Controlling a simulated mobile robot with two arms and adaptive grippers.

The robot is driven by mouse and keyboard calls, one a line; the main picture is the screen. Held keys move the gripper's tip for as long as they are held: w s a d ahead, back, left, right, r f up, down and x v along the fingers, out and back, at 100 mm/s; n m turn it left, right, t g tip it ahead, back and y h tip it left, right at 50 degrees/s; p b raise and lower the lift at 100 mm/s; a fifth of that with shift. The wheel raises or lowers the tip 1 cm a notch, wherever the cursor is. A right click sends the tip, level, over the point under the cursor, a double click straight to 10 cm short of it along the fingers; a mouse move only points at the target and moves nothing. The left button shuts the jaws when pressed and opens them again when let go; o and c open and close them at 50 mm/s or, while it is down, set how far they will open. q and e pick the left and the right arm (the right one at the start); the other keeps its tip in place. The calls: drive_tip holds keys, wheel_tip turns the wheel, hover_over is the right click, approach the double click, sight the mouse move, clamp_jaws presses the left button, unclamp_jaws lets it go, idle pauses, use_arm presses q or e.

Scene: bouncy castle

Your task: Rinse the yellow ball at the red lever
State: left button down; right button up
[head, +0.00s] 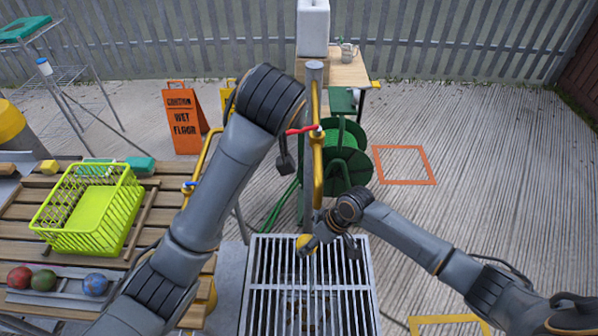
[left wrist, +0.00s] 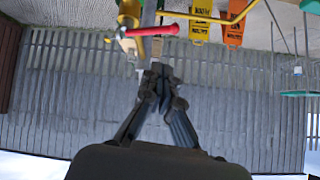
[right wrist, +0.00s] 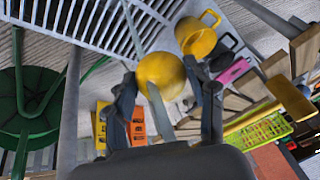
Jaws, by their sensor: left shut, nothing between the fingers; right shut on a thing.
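The yellow ball (head: 305,243) is held low over the metal grate by my right gripper (head: 314,246). In the right wrist view the ball (right wrist: 160,74) sits between the fingers (right wrist: 165,100); a pale grey strip crosses below it, and I cannot tell whether it is water. The red lever (head: 301,130) sticks out to the left from the top of a yellow pipe (head: 318,165) on the grey post. In the left wrist view the lever (left wrist: 152,31) lies just beyond my shut, empty left gripper (left wrist: 158,72). Contact between them is not clear.
The grate (head: 262,290) lies under the ball. A green hose reel (head: 345,160) stands behind the post. At left, a slatted table (head: 150,215) bears a lime basket (head: 125,222) and several balls. An orange wet-floor sign (head: 182,122) stands behind.

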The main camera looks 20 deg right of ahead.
use_arm(q)
drive_tip(key=s+a+f+m+t+h, duration=0.1)
drive_tip(key=a+f+m+t+h, duration=0.3)
drive_tip(key=m, duration=0.5)
drive_tip(key=s+f+m+h, duration=0.3)
drive_tip(key=s+m, duration=0.5)
drive_tip(key=m, duration=0.2)
approach(301, 132)
drive_tip(key=shift+g, duration=0.3)
drive_tip(key=x, duration=0.5)
drive_tip(key=shift+s+d+r, duration=0.15)
drive_tip(key=shift+d+r, duration=0.1)
drive_tip(key=shift+d, duration=0.05)
drive_tip(key=shift+w+a+f+h, duration=0.15)
drive_tip(key=shift+w+h, duration=0.15)
drive_tip(key=shift+w, duration=0.35)
